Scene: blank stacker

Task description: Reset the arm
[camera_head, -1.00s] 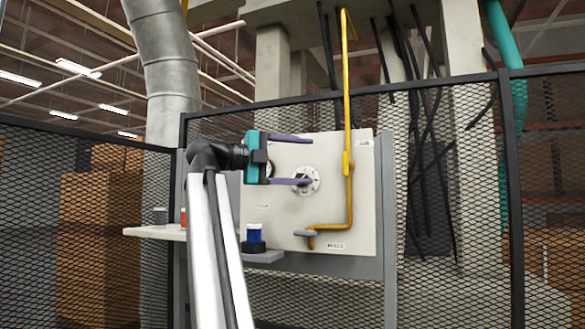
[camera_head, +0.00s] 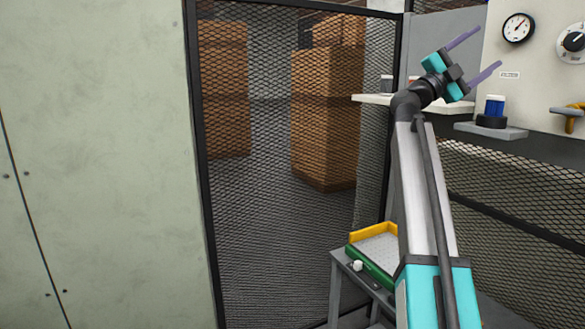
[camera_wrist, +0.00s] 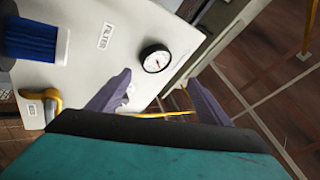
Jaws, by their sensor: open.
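My gripper (camera_head: 474,58) is at the upper right of the head view, at the end of my raised arm. Its two purple fingers are spread apart with nothing between them, and they point up and to the right. In the wrist view my gripper (camera_wrist: 160,95) also shows empty, its fingers in front of a pale panel (camera_wrist: 105,60). A round gauge (camera_wrist: 155,58) on that panel appears between and beyond the fingers. The gripper seems apart from the panel.
A blue canister (camera_head: 494,105) stands in a dark holder on a small grey shelf (camera_head: 490,131). A white shelf (camera_head: 372,99) holds a grey item. A black dial (camera_head: 572,41) is at the right. A tray (camera_head: 379,250) sits on a low stand. Mesh fencing (camera_head: 270,200) stands behind.

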